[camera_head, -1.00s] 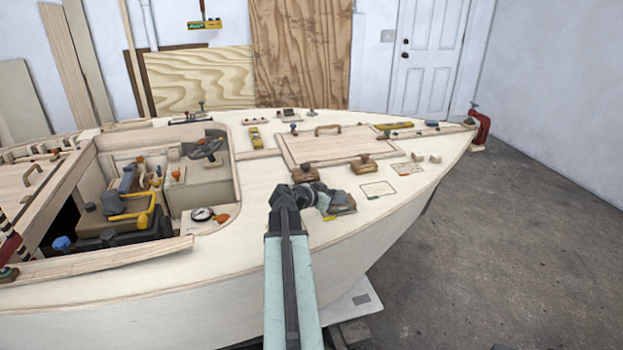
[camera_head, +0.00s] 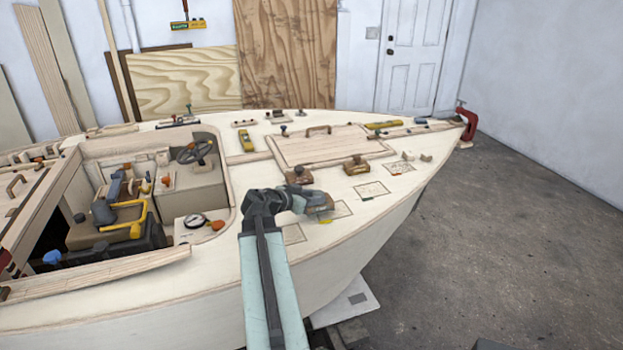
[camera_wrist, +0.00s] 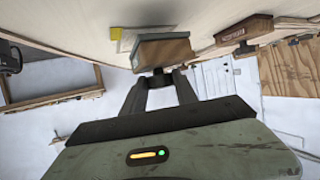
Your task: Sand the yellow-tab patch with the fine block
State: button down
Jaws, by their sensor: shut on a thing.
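My gripper (camera_head: 305,203) is shut on a brown sanding block (camera_head: 320,208), low over the side deck. In the wrist view the block (camera_wrist: 163,50) sits at the tips of my gripper (camera_wrist: 160,78). The yellow tab (camera_head: 326,221) lies at the block's near edge in the head view, and it also shows left of the block in the wrist view (camera_wrist: 116,33). The yellow-tab patch (camera_head: 343,209) is outlined on the deck, partly hidden by the block. I cannot tell whether the block touches the deck. No grit marking is legible on the block.
Two similar blocks stand behind on the deck, one (camera_head: 298,176) close to my gripper and one (camera_head: 357,165) farther right. Other outlined patches (camera_head: 371,190) (camera_head: 293,234) lie either side. The cockpit with a gauge (camera_head: 194,220) is left. A hatch (camera_head: 325,148) is behind.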

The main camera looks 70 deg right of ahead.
notch_tip(320, 180, up, 2)
jog(key=shift+w+r+p, duration=0.1)
jog(key=shift+w+p, duration=0.05)
jog(key=shift+p, duration=0.55)
jog(key=shift+r+p, duration=1.55)
jog(key=shift+p, duration=0.05)
